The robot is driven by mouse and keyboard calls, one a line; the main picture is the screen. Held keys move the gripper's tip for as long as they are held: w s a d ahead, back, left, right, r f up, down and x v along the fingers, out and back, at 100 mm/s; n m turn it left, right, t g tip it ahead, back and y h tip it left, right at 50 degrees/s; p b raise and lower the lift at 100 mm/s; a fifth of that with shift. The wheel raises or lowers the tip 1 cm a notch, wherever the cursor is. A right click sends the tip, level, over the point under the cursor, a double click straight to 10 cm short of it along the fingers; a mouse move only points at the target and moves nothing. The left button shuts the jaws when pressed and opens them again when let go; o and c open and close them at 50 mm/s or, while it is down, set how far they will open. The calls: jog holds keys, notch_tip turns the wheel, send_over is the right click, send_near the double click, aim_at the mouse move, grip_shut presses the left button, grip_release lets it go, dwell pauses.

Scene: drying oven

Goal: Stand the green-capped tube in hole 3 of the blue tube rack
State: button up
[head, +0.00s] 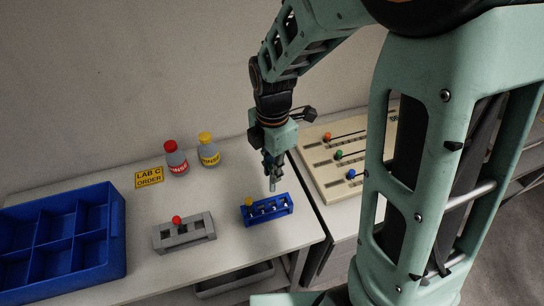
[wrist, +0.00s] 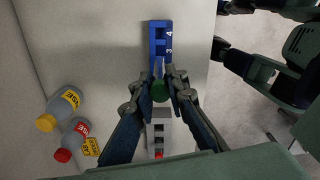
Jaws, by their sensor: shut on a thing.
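My gripper (head: 272,162) is shut on the green-capped tube (head: 273,184), which hangs roughly upright just above the blue tube rack (head: 279,212). In the wrist view the green cap (wrist: 159,91) sits between the fingertips of my gripper (wrist: 160,84). The clear tube body points toward the blue rack (wrist: 151,39), whose marks 3 and 4 show; the other marks are hidden. The tube's lower end appears near mark 3, but I cannot tell the exact alignment. A yellow-capped tube (head: 248,202) stands at the left end of the blue rack.
A grey rack (head: 191,236) with a red-capped tube (head: 176,219) stands left of the blue rack. A blue divided bin (head: 117,238) is at far left. A beige panel (head: 318,175) lies right.

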aim_at(272, 191)
jog(key=shift+s, duration=0.15)
jog(key=shift+f+b, duration=2.35)
jog(key=shift+f, duration=0.55)
jog(key=shift+f+b, duration=2.2)
jog(key=shift+f, duration=0.85)
jog(key=o, duration=0.8)
notch_tip(272, 191, up, 12)
